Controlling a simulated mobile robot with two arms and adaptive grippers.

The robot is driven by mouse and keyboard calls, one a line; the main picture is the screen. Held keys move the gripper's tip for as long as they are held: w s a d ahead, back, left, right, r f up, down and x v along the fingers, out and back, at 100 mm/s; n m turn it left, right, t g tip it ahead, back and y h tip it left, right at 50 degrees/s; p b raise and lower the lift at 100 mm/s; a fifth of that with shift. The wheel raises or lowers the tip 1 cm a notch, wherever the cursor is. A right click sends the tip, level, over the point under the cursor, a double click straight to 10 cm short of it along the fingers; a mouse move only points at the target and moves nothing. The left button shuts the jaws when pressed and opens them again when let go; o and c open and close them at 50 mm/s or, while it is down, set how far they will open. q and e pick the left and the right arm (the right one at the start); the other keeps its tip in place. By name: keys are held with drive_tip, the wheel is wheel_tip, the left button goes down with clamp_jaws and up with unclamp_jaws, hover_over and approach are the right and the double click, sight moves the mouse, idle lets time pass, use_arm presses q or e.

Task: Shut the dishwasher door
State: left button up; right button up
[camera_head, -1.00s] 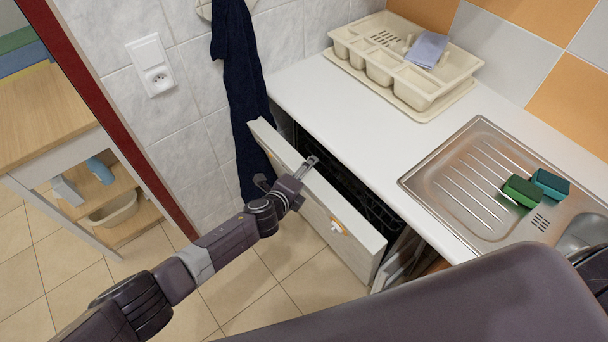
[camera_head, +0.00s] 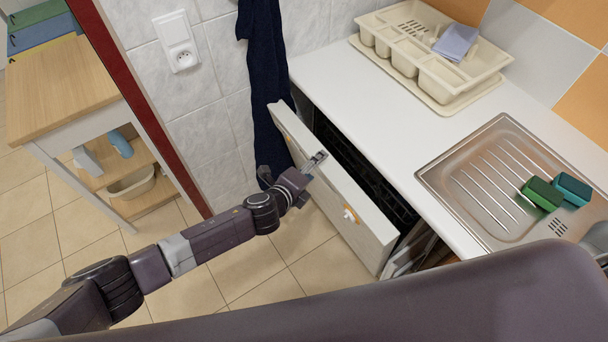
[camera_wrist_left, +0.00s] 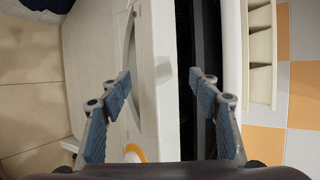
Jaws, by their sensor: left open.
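The dishwasher door (camera_head: 345,203) is a white panel, tilted partly open below the worktop, with a dark gap behind it. An orange and white mark is on its outer face. In the left wrist view the door (camera_wrist_left: 160,92) fills the middle, with the dark opening to its right. My left gripper (camera_head: 316,161) is at the door's top edge. In the left wrist view the left gripper (camera_wrist_left: 163,88) has its fingers spread, one over the door's outer side and one over the dark gap. Whether a finger touches the door is unclear. My right gripper is not in view.
The white worktop (camera_head: 400,130) holds a beige dish rack (camera_head: 430,55) and a steel sink (camera_head: 480,180) with green sponges (camera_head: 555,191). A dark towel (camera_head: 262,90) hangs at the wall beside the door. A wooden shelf unit (camera_head: 70,95) stands left. Tiled floor is open before the door.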

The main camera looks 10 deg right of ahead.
use_arm(q)
drive_tip(key=v, duration=0.6)
drive_tip(key=shift+r, duration=0.1)
idle(0.5)
drive_tip(key=a+f+n+g+y, duration=0.1)
drive_tip(key=a+f+n+y, duration=0.1)
drive_tip(key=a+f+n, duration=0.6)
drive_tip(key=a+f+n+y, duration=0.25)
drive_tip(key=a+f, duration=0.25)
drive_tip(key=f, duration=0.5)
drive_tip(key=s+a+f+n+g+y, duration=0.1)
drive_tip(key=s+a+f+n, duration=0.4)
drive_tip(key=s+a+f, duration=0.3)
drive_tip(key=s+a+f+n+g+y, duration=0.1)
drive_tip(key=s+a+f+n+g, duration=0.1)
drive_tip(key=s, duration=1)
drive_tip(key=s+a+f+n+g+b, duration=0.1)
drive_tip(key=s+a+f+n+g, duration=0.1)
drive_tip(key=s+a+f+n, duration=0.3)
drive_tip(key=s+a+f+n+g+y, duration=0.1)
drive_tip(key=s+a+f+n, duration=0.3)
drive_tip(key=s+f, duration=0.5)
drive_tip(key=s+g, duration=0.1)
drive_tip(key=s, duration=0.8)
drive_tip(key=shift+s+a+f+y, duration=0.25)
drive_tip(key=shift+s+a+y, duration=0.1)
drive_tip(key=shift+s+a, duration=0.05)
drive_tip(key=shift+c, duration=0.3)
